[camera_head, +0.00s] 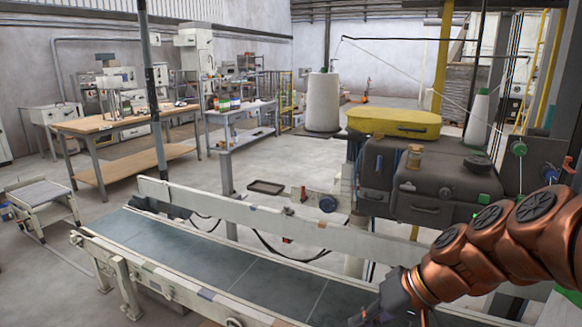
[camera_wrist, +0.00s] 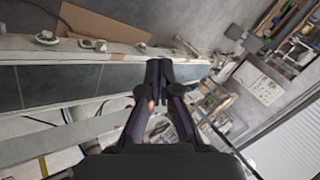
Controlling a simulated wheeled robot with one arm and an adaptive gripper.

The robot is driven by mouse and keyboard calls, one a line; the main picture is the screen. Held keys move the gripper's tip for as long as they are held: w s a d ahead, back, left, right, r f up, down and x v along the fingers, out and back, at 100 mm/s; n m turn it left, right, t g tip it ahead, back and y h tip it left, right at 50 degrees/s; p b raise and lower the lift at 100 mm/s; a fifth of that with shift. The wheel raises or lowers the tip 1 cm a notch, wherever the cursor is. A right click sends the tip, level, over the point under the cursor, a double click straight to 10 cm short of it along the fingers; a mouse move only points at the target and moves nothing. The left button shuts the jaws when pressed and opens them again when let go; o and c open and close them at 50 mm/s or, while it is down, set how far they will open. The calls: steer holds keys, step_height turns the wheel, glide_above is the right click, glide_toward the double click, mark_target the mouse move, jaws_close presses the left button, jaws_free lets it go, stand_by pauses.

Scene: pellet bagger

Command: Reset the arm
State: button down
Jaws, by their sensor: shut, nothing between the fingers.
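My copper-coloured arm comes in from the right in the head view. Its dark gripper (camera_head: 392,303) is low in that view, in front of the conveyor belt, and only partly visible there. In the wrist view my gripper (camera_wrist: 158,64) has its two dark fingers together at the tips, with nothing between them. The grey conveyor belt (camera_head: 235,268) runs diagonally below; it also shows in the wrist view (camera_wrist: 60,85), beyond and beside the fingers. I cannot tell the exact gap between gripper and belt.
A pale side rail (camera_head: 240,217) lines the belt. Dark machine housings with a yellow case (camera_head: 393,122) on top stand at the right, near the arm. A wooden workbench (camera_head: 120,122) and a grey table (camera_head: 240,110) stand further back. The floor (camera_head: 50,275) at left is partly clear.

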steer(key=s+d+f+g+h+p, duration=0.1)
steer(key=s+d+f+g+h, duration=0.1)
steer(key=s, duration=0.8)
steer(key=s+d+f+g+h+p, duration=0.1)
steer(key=s+h, duration=0.4)
steer(key=s, duration=0.5)
steer(key=d+f+g, duration=0.1)
steer(key=d, duration=0.1)
steer(key=shift+s+d+f+m+p, duration=0.2)
steer(key=shift+s+d+m+p, duration=0.1)
steer(key=shift+s+d+m, duration=0.1)
